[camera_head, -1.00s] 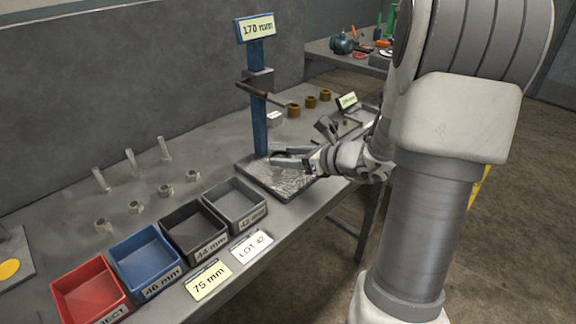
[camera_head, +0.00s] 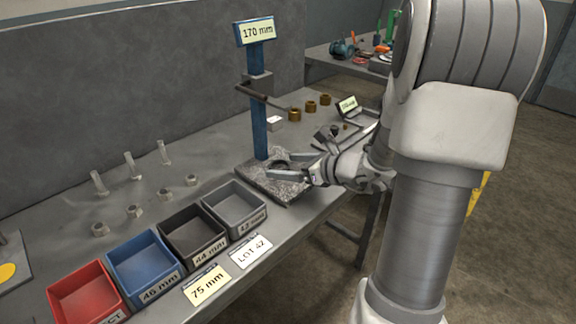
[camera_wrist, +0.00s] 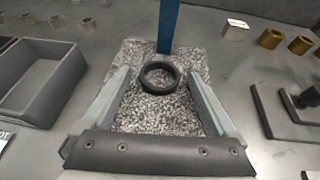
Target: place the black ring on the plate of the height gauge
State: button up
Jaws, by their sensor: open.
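The black ring (camera_wrist: 160,77) lies flat on the speckled stone plate (camera_wrist: 150,120) of the height gauge, near the foot of its blue column (camera_wrist: 168,25). My gripper (camera_wrist: 163,88) is open, with its two fingers on either side of the ring and a gap to each. In the head view my gripper (camera_head: 284,168) is low over the plate (camera_head: 272,187), and the ring is mostly hidden by the fingers. The blue column (camera_head: 258,105) carries a horizontal arm above and a sign reading 170 mm (camera_head: 256,30).
Red (camera_head: 86,296), blue (camera_head: 145,266), black (camera_head: 193,234) and grey (camera_head: 234,208) bins line the front left of the bench. Several nuts and bolts stand behind them. Brass rings (camera_head: 311,106) stand back right. A dark stand (camera_wrist: 290,110) is close to the right of the plate.

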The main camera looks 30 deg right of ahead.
jog(key=p+v, duration=0.3)
jog(key=v, duration=0.7)
jog(key=shift+s+d+r, duration=0.2)
jog(key=shift+r, duration=0.05)
jog(key=shift+s+d+r, duration=0.2)
jog(key=shift+s+d, duration=0.05)
jog(key=shift+s, duration=0.4)
